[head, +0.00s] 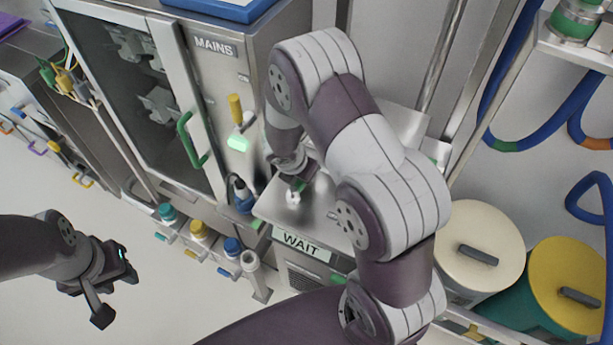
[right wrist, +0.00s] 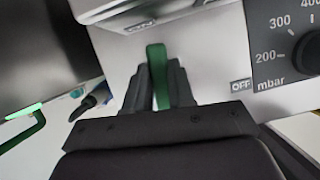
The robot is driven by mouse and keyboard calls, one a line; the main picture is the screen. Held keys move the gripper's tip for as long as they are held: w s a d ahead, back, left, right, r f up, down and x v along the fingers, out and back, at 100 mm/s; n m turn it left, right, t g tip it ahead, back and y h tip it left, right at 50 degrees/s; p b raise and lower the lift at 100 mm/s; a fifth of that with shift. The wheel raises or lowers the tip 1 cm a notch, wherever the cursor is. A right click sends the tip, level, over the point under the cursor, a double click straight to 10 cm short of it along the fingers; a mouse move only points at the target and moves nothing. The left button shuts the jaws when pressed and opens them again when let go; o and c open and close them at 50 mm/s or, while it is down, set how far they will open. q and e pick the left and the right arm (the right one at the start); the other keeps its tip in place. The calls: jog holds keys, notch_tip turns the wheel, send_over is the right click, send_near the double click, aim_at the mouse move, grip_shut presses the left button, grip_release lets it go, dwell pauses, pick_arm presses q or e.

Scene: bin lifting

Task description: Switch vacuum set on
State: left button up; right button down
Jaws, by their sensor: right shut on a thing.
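In the right wrist view, a green switch lever (right wrist: 157,75) stands upright on the grey front of the vacuum set (right wrist: 215,50). My right gripper (right wrist: 160,85) is shut on the lever, with one black finger on each side. An OFF label lies to the right of the lever; another label above it is only partly readable. A dark dial (right wrist: 308,55) marked in mbar is further right. In the head view my right gripper (head: 297,178) is small and partly hidden by my arm. My left gripper (head: 117,290) is open and empty over the floor at lower left.
A cabinet marked MAINS (head: 215,45) with a green door handle (head: 190,140) stands at the back left. A WAIT sign (head: 302,245) is on the bench front. A cream-lidded bin (head: 480,240) and a yellow-lidded bin (head: 572,280) stand at right. The lower-left floor is clear.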

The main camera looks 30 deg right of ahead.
jog(key=shift+w+a+f+n, duration=0.1)
jog(key=shift+a+f+n, duration=0.05)
jog(key=shift+n, duration=0.45)
jog(key=c, duration=1.1)
grip_release()
jog(key=shift+o, duration=0.7)
jog(key=shift+w, duration=0.2)
jog(key=p+v, duration=0.3)
jog(key=v, duration=0.9)
jog(key=shift+s+r, duration=0.3)
jog(key=shift+r, duration=0.1)
